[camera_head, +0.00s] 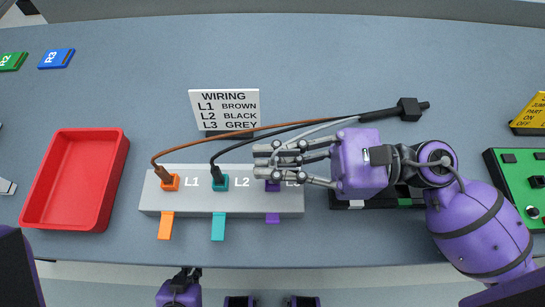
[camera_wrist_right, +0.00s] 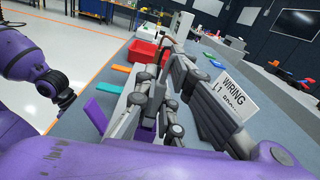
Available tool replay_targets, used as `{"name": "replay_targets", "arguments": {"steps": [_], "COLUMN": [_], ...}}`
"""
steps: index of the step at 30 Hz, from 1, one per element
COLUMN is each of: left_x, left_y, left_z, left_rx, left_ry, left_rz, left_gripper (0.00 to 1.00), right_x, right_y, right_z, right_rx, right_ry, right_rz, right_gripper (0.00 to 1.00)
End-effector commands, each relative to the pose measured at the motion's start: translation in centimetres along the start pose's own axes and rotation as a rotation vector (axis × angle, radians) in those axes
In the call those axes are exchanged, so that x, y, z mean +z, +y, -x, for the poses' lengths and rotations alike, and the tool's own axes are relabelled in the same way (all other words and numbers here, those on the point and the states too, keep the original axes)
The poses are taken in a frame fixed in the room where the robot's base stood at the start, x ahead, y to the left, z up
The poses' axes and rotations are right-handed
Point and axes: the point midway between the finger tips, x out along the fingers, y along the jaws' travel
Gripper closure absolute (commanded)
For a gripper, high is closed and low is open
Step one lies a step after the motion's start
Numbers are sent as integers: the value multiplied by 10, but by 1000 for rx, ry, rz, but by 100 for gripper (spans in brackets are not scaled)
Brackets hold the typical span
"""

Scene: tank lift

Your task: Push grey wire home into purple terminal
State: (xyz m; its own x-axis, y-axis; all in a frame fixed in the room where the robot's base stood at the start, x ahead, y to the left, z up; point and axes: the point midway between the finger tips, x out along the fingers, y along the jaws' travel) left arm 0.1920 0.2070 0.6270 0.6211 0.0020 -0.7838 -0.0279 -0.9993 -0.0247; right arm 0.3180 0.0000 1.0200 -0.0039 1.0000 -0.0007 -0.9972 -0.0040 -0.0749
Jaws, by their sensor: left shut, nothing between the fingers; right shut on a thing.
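The grey wire (camera_head: 318,128) leaves the cable bundle and curves down to my right gripper (camera_head: 268,160). The gripper is shut on the wire over the right end of the grey terminal block (camera_head: 150,203). The purple terminal (camera_head: 272,186) at L3 lies just below the fingers and is partly covered. Its purple lever (camera_head: 272,218) sticks out at the front and shows in the right wrist view (camera_wrist_right: 96,115). The fingers hide the wire's end, so its depth in the terminal cannot be told. My left gripper (camera_head: 184,273) is shut and empty at the bottom edge, apart from the block.
The brown wire (camera_head: 200,139) ends at the orange terminal (camera_head: 170,183), the black wire (camera_head: 232,147) at the teal one (camera_head: 220,183). A wiring sign (camera_head: 225,108) stands behind. A red tray (camera_head: 75,180) is left; a green board (camera_head: 520,185) is right.

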Motion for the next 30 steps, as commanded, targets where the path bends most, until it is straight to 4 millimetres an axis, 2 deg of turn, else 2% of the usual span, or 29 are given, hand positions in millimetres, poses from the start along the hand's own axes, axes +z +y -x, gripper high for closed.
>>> {"name": "replay_targets", "arguments": {"steps": [12, 24, 25, 30], "left_x": [20, 24, 23, 19], "left_y": [-1, 0, 0, 1], "left_z": [2, -4, -5, -6], "left_rx": [-4, -1, -1, 1], "left_ry": [-31, -32, -31, -23], "left_rz": [3, 1, 1, 0], "left_gripper": [100, 100, 100, 100], "right_x": [-9, -17, -17, -16], "right_y": [1, 1, 1, 1], "right_z": [0, 0, 0, 0], "right_rx": [0, 0, 0, 0], "right_ry": [0, 0, 0, 0], "right_rz": [0, 0, 1, 2], "right_gripper": [100, 100, 91, 70]}}
